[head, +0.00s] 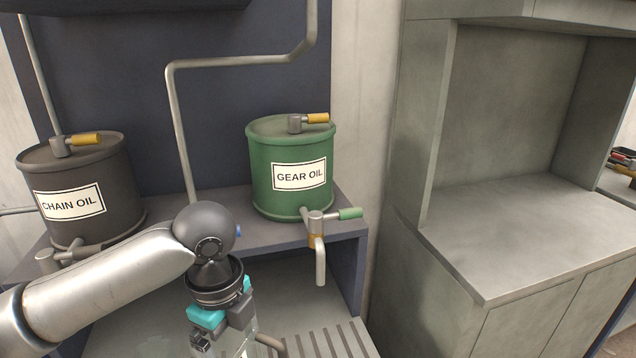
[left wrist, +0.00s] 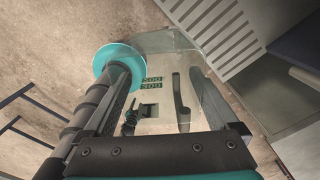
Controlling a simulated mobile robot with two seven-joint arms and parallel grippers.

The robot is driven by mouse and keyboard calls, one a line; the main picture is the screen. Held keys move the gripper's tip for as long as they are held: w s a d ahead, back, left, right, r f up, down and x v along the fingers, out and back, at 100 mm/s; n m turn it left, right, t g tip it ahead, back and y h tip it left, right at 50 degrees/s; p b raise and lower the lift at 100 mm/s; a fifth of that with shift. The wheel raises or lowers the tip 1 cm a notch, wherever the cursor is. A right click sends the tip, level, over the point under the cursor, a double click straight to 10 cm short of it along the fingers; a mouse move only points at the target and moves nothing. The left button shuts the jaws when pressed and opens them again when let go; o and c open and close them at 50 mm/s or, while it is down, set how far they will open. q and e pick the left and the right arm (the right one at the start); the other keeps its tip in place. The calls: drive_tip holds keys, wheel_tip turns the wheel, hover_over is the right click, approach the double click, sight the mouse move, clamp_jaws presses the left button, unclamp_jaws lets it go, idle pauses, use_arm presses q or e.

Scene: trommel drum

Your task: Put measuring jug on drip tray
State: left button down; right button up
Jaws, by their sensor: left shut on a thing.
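The measuring jug (left wrist: 172,75) is clear, with dark number markings, and fills the middle of the left wrist view. In the head view only part of the jug (head: 248,347) shows at the bottom edge, below my left gripper (head: 222,330). My left gripper is shut on the jug, and its dark fingers with teal parts hide some of it. The drip tray (head: 322,342) is the grey slatted surface at the bottom of the head view, right of the jug. It also shows beyond the jug in the left wrist view (left wrist: 222,32). My right gripper is out of view.
A green gear oil drum (head: 290,195) with a tap and down-pointing spout (head: 320,262) stands on a shelf above the tray. A dark chain oil drum (head: 75,170) stands at left. A bare grey counter (head: 530,230) is at right.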

use_arm(q)
drive_tip(key=s+a+r+n, duration=0.1)
drive_tip(key=s+r+n, duration=0.1)
drive_tip(key=n, duration=0.9)
drive_tip(key=s+a+r+n, duration=0.2)
drive_tip(key=r+n, duration=0.1)
drive_tip(key=n, duration=0.8)
drive_tip(key=shift+n, duration=0.3)
drive_tip(key=shift+f, duration=0.15)
